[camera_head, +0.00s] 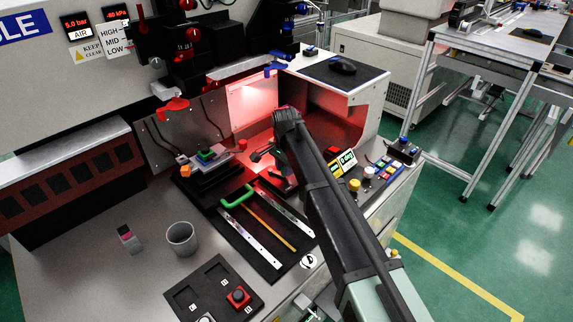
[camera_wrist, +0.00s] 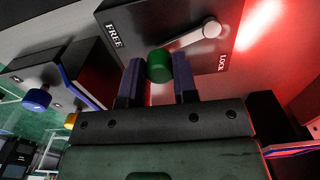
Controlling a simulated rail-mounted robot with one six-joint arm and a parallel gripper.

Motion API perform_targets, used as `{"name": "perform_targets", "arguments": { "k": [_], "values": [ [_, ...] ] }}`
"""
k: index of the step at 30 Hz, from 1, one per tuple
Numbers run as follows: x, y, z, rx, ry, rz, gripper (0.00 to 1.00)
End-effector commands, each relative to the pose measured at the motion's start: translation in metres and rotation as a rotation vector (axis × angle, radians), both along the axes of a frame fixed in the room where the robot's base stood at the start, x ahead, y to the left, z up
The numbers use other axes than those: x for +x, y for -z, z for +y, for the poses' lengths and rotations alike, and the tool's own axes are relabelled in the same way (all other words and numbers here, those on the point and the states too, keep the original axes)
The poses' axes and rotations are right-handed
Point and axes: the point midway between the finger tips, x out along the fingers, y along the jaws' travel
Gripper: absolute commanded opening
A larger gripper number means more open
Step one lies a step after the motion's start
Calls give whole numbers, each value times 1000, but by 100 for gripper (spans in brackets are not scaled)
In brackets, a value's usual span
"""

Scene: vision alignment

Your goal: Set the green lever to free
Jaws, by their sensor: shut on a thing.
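The green lever (camera_wrist: 160,65) shows in the wrist view as a round green knob on a silver arm. The arm runs up and right to a pivot on a dark panel (camera_wrist: 150,20). A FREE label (camera_wrist: 115,36) is at the panel's left and a LOCK label (camera_wrist: 222,63) at its lower right. My gripper (camera_wrist: 159,80) is shut on the green knob, with one dark finger on each side. In the head view my dark arm reaches into the red-lit bay, and I cannot make out the lever there.
A blue knob (camera_wrist: 37,99) stands left of my gripper. In the head view, a box with coloured buttons (camera_head: 382,170) is right of my arm.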

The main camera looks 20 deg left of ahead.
Motion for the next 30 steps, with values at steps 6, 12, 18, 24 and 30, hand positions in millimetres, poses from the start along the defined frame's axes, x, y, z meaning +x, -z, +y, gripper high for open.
{"name": "perform_targets", "arguments": {
  "k": [6,12,18,24,30],
  "values": [
    [-6,0,1,-1,98,0,3],
    [-8,0,1,-1,140,0,3],
    [-8,0,2,-1,148,1,3],
    [-8,0,2,-1,147,1,3],
    [-8,0,2,-1,147,1,53]
  ]
}}
